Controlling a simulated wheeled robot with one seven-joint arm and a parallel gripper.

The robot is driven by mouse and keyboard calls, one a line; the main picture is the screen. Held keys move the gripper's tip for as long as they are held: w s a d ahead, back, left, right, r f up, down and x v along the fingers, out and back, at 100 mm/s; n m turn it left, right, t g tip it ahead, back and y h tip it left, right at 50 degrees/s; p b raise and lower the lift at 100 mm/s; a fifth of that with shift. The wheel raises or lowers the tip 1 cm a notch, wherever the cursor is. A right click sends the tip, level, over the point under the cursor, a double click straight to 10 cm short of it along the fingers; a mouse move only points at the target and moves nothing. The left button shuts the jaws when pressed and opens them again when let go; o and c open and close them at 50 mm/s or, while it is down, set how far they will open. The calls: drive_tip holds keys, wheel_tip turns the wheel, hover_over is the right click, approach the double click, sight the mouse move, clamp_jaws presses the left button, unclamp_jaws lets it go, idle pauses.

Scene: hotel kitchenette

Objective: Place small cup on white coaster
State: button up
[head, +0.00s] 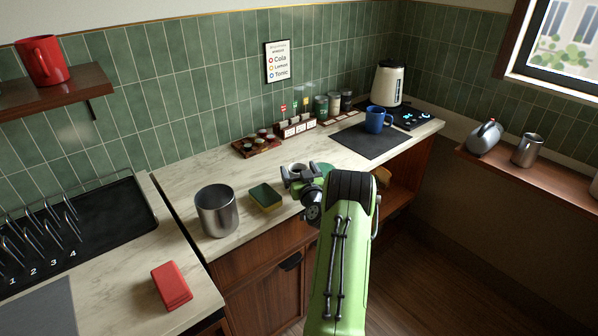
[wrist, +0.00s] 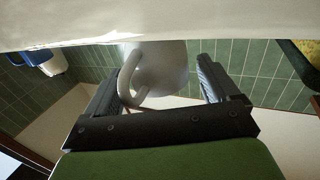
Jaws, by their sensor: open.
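A small pale cup (wrist: 165,65) with a loop handle shows in the wrist view, which looks upside down, with the counter along the top. My gripper (wrist: 162,72) is open, one finger on each side of the cup. I cannot tell whether either finger touches it. In the head view my gripper (head: 303,176) is low over the counter's front part, right of the sponge. There I cannot clearly separate the cup from the fingers. A green round piece (head: 326,169) shows partly behind my gripper. I cannot make out a white coaster in either view.
A metal canister (head: 217,212) and a yellow-green sponge (head: 265,197) stand left of my gripper. A wooden tray (head: 257,146) with small items lies behind. A blue mug (head: 376,121) stands on a dark mat (head: 365,142) at right. Bare counter lies between.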

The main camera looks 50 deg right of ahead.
drive_tip(key=b+v, duration=0.7)
drive_tip(key=v, duration=0.5)
drive_tip(key=shift+r, duration=0.15)
